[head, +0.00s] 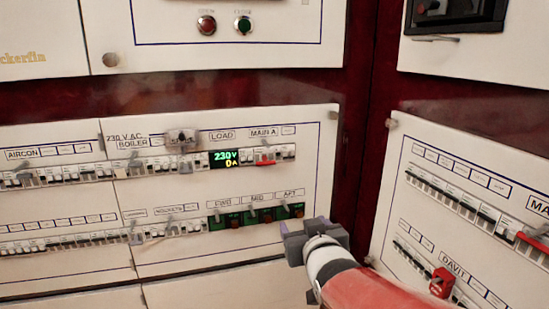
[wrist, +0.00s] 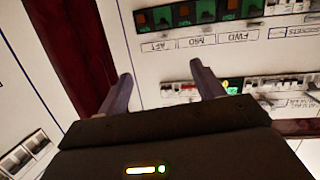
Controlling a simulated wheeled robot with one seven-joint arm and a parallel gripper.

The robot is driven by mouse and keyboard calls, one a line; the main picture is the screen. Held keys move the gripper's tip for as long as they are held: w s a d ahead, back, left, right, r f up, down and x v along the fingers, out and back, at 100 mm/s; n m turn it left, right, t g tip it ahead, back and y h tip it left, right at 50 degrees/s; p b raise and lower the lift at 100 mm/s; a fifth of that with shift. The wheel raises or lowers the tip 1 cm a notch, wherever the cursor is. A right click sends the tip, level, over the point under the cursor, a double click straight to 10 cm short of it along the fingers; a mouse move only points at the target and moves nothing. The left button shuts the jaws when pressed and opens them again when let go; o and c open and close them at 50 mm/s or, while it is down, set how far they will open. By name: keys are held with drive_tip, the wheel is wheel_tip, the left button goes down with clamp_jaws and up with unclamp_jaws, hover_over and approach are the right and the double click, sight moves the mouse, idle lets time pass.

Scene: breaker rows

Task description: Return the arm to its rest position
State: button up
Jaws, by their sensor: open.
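My gripper (head: 308,234) shows in the head view at the lower right of centre, at the end of my red and white arm. It is in front of the lower right corner of the middle breaker panel (head: 240,258). In the wrist view my gripper (wrist: 162,82) has its two fingers spread apart with nothing between them. The wrist picture shows the panel upside down, with the AFT, MID and FWD switches (wrist: 185,14) above the fingertips. Whether the fingers touch the panel cannot be told.
A lit display (head: 223,159) reads 230V. A red-handled breaker (head: 265,163) sits under MAIN A. The right panel (head: 385,235) has more breaker rows and a red part near DAVIT (head: 442,283). Red and green buttons (head: 207,25) are on the upper panel. A dark red strip separates the panels.

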drive_tip(key=s+d+f+m+g+h, duration=0.1)
drive_tip(key=s+d+f+g, duration=0.2)
drive_tip(key=s, duration=0.5)
drive_tip(key=s+d+f+m+g+h, duration=0.1)
drive_tip(key=s+d+f+g, duration=0.2)
drive_tip(key=s, duration=0.4)
drive_tip(key=s+d+f+m+g, duration=0.1)
drive_tip(key=s+d+f+g, duration=0.2)
drive_tip(key=s, duration=0.5)
wheel_tip(320, 180, up, 15)
drive_tip(key=p, duration=1.3)
drive_tip(key=shift+w+f+g+p, duration=0.15)
drive_tip(key=shift+w+g+p, duration=0.15)
drive_tip(key=shift+g, duration=0.1)
drive_tip(key=shift+c, duration=0.5)
